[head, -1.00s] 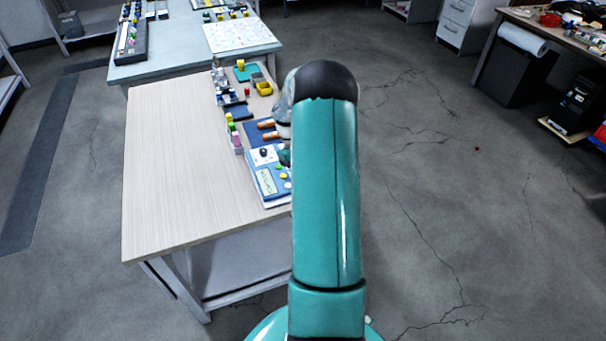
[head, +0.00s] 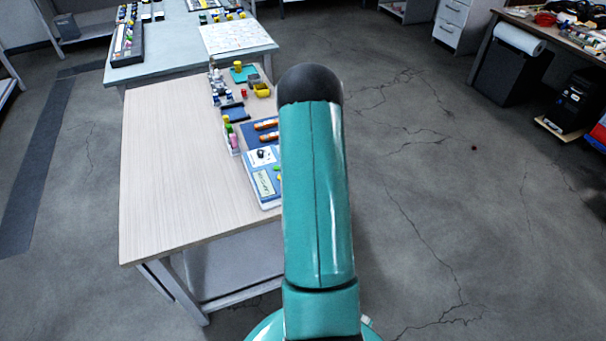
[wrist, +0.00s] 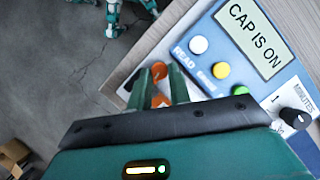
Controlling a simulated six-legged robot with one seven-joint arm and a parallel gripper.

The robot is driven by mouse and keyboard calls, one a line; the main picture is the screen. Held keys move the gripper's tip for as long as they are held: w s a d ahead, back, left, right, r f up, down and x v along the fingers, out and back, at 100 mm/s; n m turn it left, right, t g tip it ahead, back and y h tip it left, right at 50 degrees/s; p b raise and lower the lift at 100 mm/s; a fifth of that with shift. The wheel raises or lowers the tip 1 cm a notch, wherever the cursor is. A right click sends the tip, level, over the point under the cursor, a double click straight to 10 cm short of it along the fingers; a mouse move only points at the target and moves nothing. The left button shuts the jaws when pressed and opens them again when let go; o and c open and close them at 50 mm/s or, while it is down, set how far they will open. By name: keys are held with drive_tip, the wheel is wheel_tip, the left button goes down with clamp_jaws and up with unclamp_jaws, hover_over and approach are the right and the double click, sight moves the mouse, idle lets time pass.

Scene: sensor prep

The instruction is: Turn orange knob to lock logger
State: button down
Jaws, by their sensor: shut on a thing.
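The logger, a blue and white box (wrist: 225,85), fills the upper right of the wrist view. Its screen (wrist: 255,33) reads "CAP IS ON". White, yellow and green buttons and a black knob (wrist: 296,117) marked MINUTES are on its face. An orange knob (wrist: 159,70) shows at the logger's edge, between the teal fingers of my gripper (wrist: 160,84). My gripper is shut on it; more orange shows lower between the fingers. The knob's marking is hidden. In the head view the logger (head: 265,187) lies partly behind my arm, which hides my gripper.
The logger stands at the right edge of a wooden table (head: 170,170). Orange-marked pieces (head: 266,124) lie on a blue mat behind it, with bottles and small trays farther back. The table's left part is bare. Open floor lies right of my arm.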

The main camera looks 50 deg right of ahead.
drive_tip(key=shift+s+m+t, duration=0.1)
drive_tip(key=shift+m+t, duration=0.2)
drive_tip(key=shift+m, duration=0.8)
drive_tip(key=c, duration=1.3)
unclamp_jaws()
drive_tip(key=v, duration=1.4)
drive_tip(key=shift+d, duration=0.2)
drive_tip(key=shift+f, duration=0.15)
